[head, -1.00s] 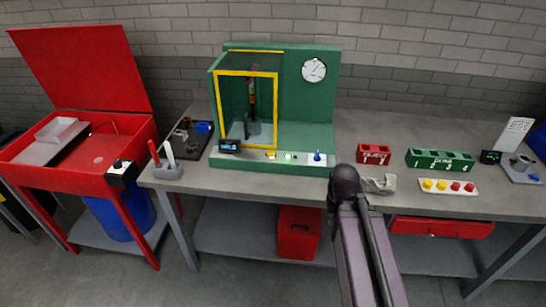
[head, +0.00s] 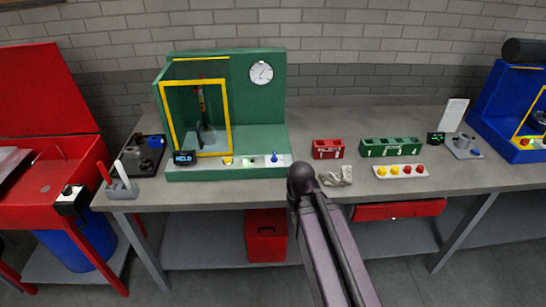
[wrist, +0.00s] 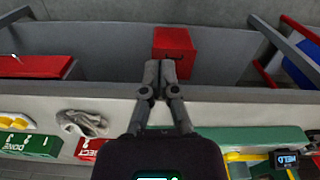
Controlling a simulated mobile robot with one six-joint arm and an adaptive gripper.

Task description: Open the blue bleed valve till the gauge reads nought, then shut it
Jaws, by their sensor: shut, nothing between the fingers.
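The blue bleed valve (head: 274,158) is a small blue knob at the right end of the light front panel of the green test rig (head: 255,118). The round white gauge (head: 261,73) is on the rig's back wall; its dark needle is too small to read. A small display (head: 184,158) at the panel's left seems to read "HELD". My gripper (wrist: 160,78) is shut and empty in the wrist view, with the bench front edge and the red box under the bench beyond it. In the head view my arm ends right of the valve, apart from it; the fingers are hidden there.
Red (head: 328,149) and green (head: 390,147) sorting bins, a crumpled cloth (head: 336,176) and a button strip (head: 400,171) lie right of the rig. A handle stand (head: 122,188) is at its left. A red box (head: 266,237) sits below. A blue machine (head: 505,105) stands far right.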

